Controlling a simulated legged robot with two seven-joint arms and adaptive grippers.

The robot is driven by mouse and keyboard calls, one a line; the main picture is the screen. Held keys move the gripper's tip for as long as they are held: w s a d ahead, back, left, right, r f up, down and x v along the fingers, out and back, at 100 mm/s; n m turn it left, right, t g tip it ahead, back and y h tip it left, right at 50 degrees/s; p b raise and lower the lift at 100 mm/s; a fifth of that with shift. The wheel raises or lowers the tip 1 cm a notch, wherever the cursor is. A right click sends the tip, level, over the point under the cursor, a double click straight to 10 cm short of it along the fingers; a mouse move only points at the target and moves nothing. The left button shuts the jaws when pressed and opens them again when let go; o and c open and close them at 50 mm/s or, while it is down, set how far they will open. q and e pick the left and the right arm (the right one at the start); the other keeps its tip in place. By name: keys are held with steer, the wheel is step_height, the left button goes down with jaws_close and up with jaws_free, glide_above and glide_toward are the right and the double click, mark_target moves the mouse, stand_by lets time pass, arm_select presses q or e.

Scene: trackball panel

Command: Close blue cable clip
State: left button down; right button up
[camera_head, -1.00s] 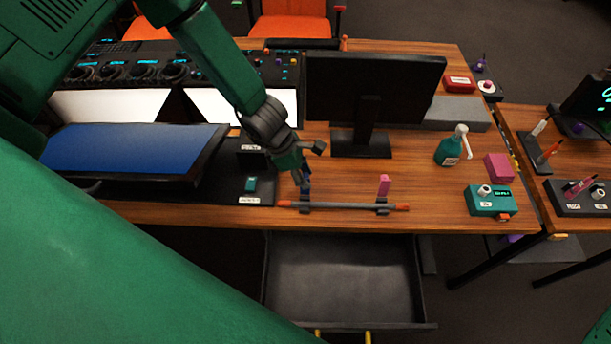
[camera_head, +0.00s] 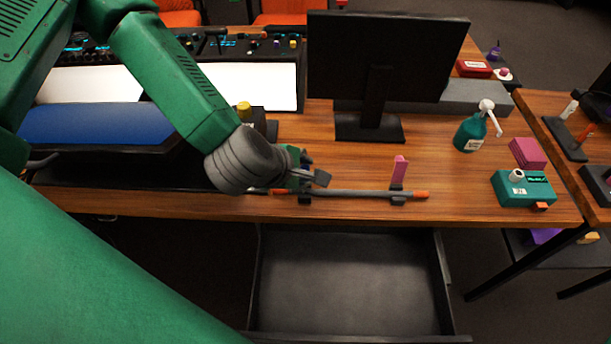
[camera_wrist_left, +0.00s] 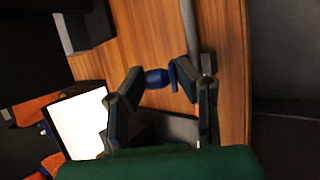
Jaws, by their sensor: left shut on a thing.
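The blue cable clip (camera_wrist_left: 158,78) is between the fingers of my left gripper (camera_wrist_left: 172,80) in the left wrist view. The gripper is shut on it, with one finger on each side. In the head view the left gripper (camera_head: 308,178) is at the left part of a grey cable (camera_head: 350,193) with orange ends, near the table's front edge. A bit of the blue clip (camera_head: 306,163) shows behind the fingers. The rest of it is hidden, so I cannot tell whether its lid is fully down. The right gripper is not in view.
A pink clip (camera_head: 400,169) stands upright at the cable's right part. A black monitor (camera_head: 385,55) stands behind. A spray bottle (camera_head: 470,133) and a teal box (camera_head: 522,188) are to the right. An open, empty drawer (camera_head: 345,285) is below the table edge.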

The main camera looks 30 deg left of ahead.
arm_select(q)
steer(key=t+b, duration=0.1)
steer(key=s+f+t+b, duration=0.1)
steer(key=b, duration=0.1)
steer(key=shift+s+d+f+m+t+y, duration=0.1)
steer(key=shift+s+d+m+t+y, duration=0.1)
steer(key=shift+d+m+t+y, duration=0.15)
steer(key=shift+s+d+f+m+t+y+b, duration=0.1)
steer(key=shift+s+m+t+y+b, duration=0.15)
steer(key=shift+t+b, duration=0.25)
steer(key=shift+s+d+f+m+t+y+b, duration=0.15)
steer(key=shift+t+y+b, duration=0.1)
steer(key=shift+t, duration=0.4)
steer(key=shift+a, duration=0.1)
steer(key=c, duration=2.3)
jaws_free()
steer(key=t+p, duration=0.1)
steer(key=p, duration=0.9)
steer(key=s+f+m+t+y+p, duration=0.1)
steer(key=t+p, duration=0.1)
steer(key=p, duration=0.8)
steer(key=shift+f, duration=0.15)
steer(key=shift+f+p, duration=0.15)
steer(key=shift+p, duration=0.7)
steer(key=shift+f, duration=0.15)
steer(key=shift+s, duration=0.1)
